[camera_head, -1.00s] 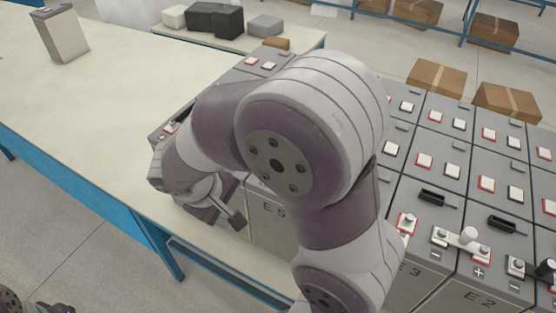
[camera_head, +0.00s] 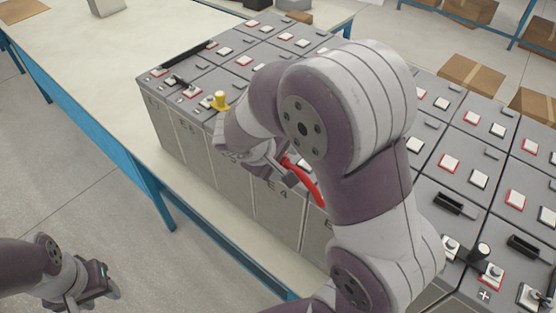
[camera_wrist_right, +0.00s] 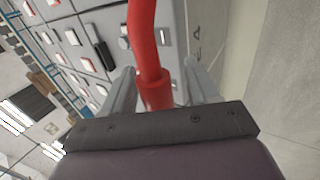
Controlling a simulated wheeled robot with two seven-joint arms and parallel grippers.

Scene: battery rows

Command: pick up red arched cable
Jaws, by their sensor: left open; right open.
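The red arched cable (camera_head: 306,182) shows in the head view at the front edge of the battery block, partly hidden by my right arm. In the right wrist view the red cable (camera_wrist_right: 145,45) runs between the two fingers of my right gripper (camera_wrist_right: 160,80). The fingers are open, one on each side of it, and I cannot tell whether they touch it. The right gripper (camera_head: 283,174) is partly hidden in the head view. My left gripper (camera_head: 92,294) is open and empty at the lower left, away from the batteries.
Rows of grey batteries (camera_head: 185,140) with red and white terminal pads stand on the cream table (camera_head: 95,90). A yellow-capped piece (camera_head: 220,100) sits on top. Cardboard boxes (camera_head: 470,73) lie behind.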

